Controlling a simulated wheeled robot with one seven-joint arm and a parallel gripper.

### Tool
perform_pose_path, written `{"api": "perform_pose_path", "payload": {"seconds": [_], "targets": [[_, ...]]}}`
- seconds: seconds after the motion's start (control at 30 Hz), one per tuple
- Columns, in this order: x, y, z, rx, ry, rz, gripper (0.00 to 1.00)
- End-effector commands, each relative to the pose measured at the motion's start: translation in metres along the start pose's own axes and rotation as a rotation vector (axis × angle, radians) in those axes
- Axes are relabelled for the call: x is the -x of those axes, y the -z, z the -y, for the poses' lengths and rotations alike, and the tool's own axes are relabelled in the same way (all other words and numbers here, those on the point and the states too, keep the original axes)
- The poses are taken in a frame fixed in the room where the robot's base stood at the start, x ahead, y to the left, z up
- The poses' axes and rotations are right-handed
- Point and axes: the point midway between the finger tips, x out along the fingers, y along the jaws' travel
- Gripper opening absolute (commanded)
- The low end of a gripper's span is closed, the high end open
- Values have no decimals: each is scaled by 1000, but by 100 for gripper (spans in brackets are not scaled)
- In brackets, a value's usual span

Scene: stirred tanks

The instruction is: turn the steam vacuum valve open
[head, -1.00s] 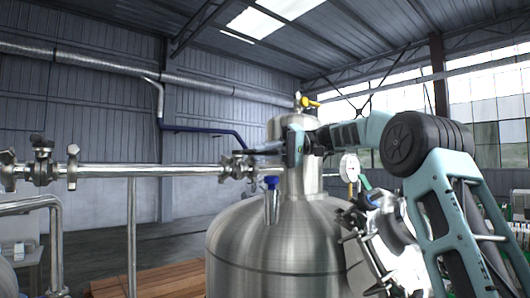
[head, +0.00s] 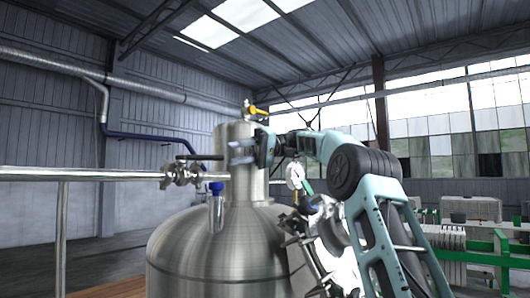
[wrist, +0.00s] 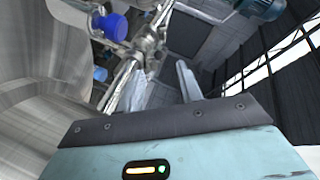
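No label marks the steam vacuum valve. The closest candidate is a metal valve (head: 182,174) with a dark, level lever handle, on the horizontal pipe left of the tank neck. A blue-topped fitting (head: 216,188) stands just below it on the tank, and a yellow-handled valve (head: 256,110) tops the neck. My gripper (head: 240,152) is in front of the neck, fingers pointing left, apart from the dark lever. In the wrist view my gripper (wrist: 165,85) has its two fingers spread with nothing seen between them. Metal pipework (wrist: 148,45) and a blue knob (wrist: 112,26) lie beyond.
The steel tank (head: 215,255) fills the lower middle. A white round gauge (head: 295,176) and metal fittings are close below my arm. The long horizontal pipe (head: 90,173) runs left on a post. Green railing (head: 480,257) stands at right. Floor at left looks clear.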

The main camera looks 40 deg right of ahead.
Motion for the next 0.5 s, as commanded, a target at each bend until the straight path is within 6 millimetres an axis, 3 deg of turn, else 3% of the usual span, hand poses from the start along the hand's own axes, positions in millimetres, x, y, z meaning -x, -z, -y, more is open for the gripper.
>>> {"api": "perform_pose_path", "payload": {"seconds": [0.2,0.5], "targets": [[49,2,1,3,0,-3,36],[90,1,2,0,0,-1,36]]}}
